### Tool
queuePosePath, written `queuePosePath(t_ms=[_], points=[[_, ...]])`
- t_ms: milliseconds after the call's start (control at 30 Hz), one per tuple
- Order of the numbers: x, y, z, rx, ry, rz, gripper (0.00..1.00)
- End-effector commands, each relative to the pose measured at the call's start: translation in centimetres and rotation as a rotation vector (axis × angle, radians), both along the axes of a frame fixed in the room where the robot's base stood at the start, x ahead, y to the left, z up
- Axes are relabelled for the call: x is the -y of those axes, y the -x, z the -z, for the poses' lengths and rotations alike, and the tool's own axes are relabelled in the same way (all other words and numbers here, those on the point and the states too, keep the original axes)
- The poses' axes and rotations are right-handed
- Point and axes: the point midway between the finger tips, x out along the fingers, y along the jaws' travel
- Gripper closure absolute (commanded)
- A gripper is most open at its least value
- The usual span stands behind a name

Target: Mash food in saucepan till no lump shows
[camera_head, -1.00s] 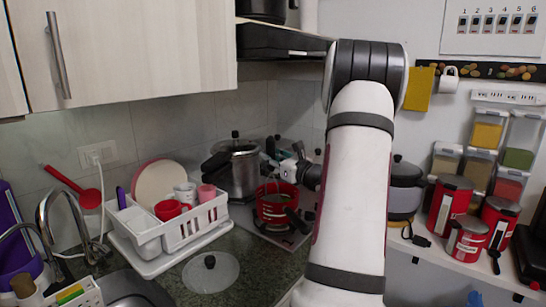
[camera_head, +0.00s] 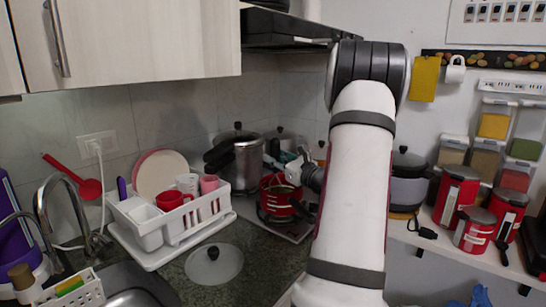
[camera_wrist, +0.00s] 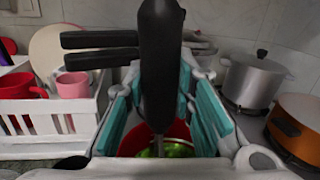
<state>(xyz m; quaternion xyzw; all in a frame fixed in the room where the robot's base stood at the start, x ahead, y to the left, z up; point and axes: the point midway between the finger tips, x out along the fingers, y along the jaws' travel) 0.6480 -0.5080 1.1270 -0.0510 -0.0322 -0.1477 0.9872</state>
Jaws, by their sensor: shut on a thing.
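The red saucepan (camera_head: 280,204) sits on the stove. Green food (camera_wrist: 172,149) shows inside it in the wrist view; how lumpy it is cannot be told. My gripper (camera_head: 293,171) is just above the saucepan. In the wrist view its teal-padded fingers (camera_wrist: 163,112) are on either side of a black handle (camera_wrist: 158,60), shut on it. The handle stands nearly upright and points down into the saucepan. A thin end of the tool reaches the food, but the working head is hidden. A glass lid (camera_head: 213,266) with a black knob lies on the counter at front left.
A steel pressure cooker (camera_head: 245,165) stands behind left of the saucepan. A white dish rack (camera_head: 165,235) is on the left. In the wrist view a steel pot (camera_wrist: 252,82) and an orange pan (camera_wrist: 295,125) stand at right. Red canisters (camera_head: 455,195) are on the right shelf.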

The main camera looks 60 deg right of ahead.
Motion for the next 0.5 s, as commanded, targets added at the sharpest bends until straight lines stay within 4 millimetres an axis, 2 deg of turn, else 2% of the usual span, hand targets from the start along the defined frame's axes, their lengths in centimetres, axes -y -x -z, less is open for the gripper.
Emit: queuePosePath(t_ms=[67, 300, 500], points=[[0.0, -0.1, 0.7, 0.000, 0.000, 0.001, 1.00], [0.0, 0.0, 0.4, 0.000, 0.000, 0.000, 1.00], [0.0, 0.1, -1.0, 0.000, 0.002, -0.001, 1.00]])
